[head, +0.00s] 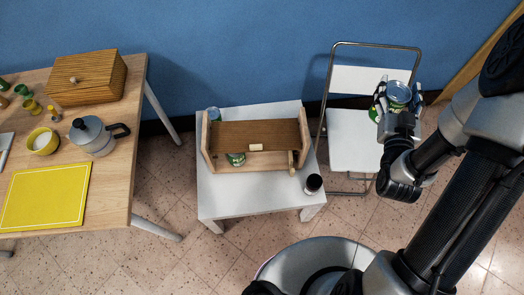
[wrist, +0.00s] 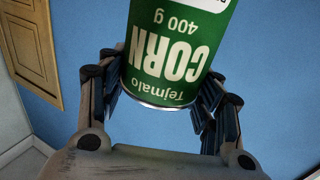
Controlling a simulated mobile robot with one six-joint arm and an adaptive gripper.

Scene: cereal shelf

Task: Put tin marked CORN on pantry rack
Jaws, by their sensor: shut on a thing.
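The green tin marked CORN (wrist: 170,55) shows upside down in the wrist view, its label facing the camera. My gripper (wrist: 165,90) is shut on it, a finger on each side. In the head view the tin (head: 398,92) is in my gripper (head: 397,102) at the right, above or in front of the white folding chair. The wooden rack (head: 255,135), likely the pantry rack, stands on the small white table in the middle, well left of my gripper. Another green tin (head: 236,159) sits in the rack's front part, partly hidden.
A blue-topped tin (head: 213,114) is behind the rack's left end. The folding chair (head: 355,140) stands right of the table. A wooden table (head: 115,190) with a moka pot (head: 92,136) is at left.

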